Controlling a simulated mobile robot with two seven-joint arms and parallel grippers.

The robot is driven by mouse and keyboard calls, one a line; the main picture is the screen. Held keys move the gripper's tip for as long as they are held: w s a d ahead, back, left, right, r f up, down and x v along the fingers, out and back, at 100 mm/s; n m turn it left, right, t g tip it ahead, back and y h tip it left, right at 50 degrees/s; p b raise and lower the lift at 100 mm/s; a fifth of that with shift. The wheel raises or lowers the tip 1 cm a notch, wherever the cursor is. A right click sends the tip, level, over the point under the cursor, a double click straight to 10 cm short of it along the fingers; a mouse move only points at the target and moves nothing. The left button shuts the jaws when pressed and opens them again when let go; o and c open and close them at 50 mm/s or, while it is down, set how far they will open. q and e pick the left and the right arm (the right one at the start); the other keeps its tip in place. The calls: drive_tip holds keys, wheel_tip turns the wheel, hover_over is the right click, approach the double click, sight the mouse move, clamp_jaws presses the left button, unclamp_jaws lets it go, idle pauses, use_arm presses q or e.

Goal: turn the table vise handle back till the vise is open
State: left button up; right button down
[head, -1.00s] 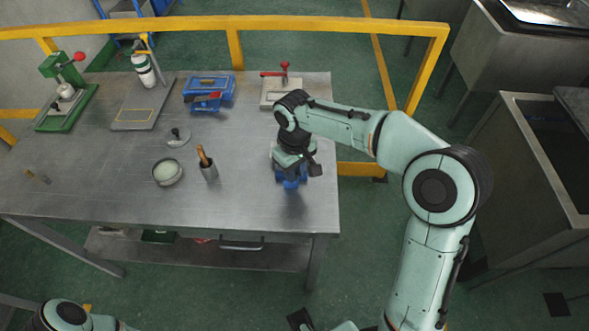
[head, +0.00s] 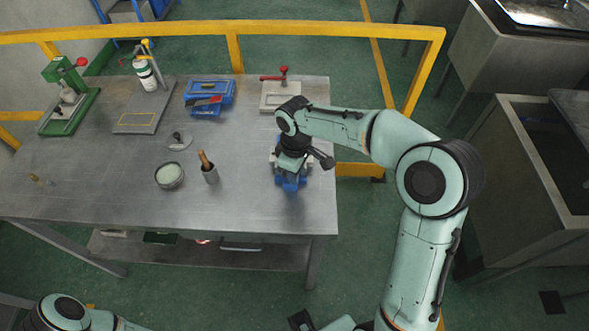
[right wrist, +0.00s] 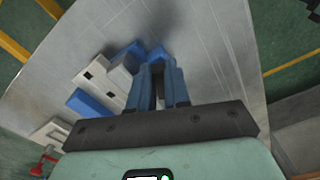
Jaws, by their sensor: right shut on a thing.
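The table vise (head: 291,184) stands near the right edge of the steel table, its blue body partly hidden under my right arm's wrist. In the right wrist view, its pale jaw blocks (right wrist: 98,82) and blue parts lie left of the fingers. My right gripper (right wrist: 160,75) points down beside the vise, with its two blue-grey fingers close together. It is shut on the vise handle, which the fingers and wrist mostly hide. I cannot tell how wide the jaws stand.
A yellow rail (head: 234,50) runs behind. The table's front left is mostly clear.

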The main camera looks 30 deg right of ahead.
use_arm(q)
drive_tip(key=shift+w+r+p, duration=0.35)
drive_tip(key=shift+r+p, duration=0.1)
drive_tip(key=shift+r, duration=0.2)
drive_tip(key=shift+w+r+p, duration=0.35)
drive_tip(key=shift+r+p, duration=0.1)
drive_tip(key=shift+r, duration=0.15)
use_arm(e)
drive_tip(key=shift+w+d+n, duration=0.1)
drive_tip(key=shift+n, duration=1.05)
drive_tip(key=shift+w+d+n, duration=0.1)
drive_tip(key=shift+n, duration=1.05)
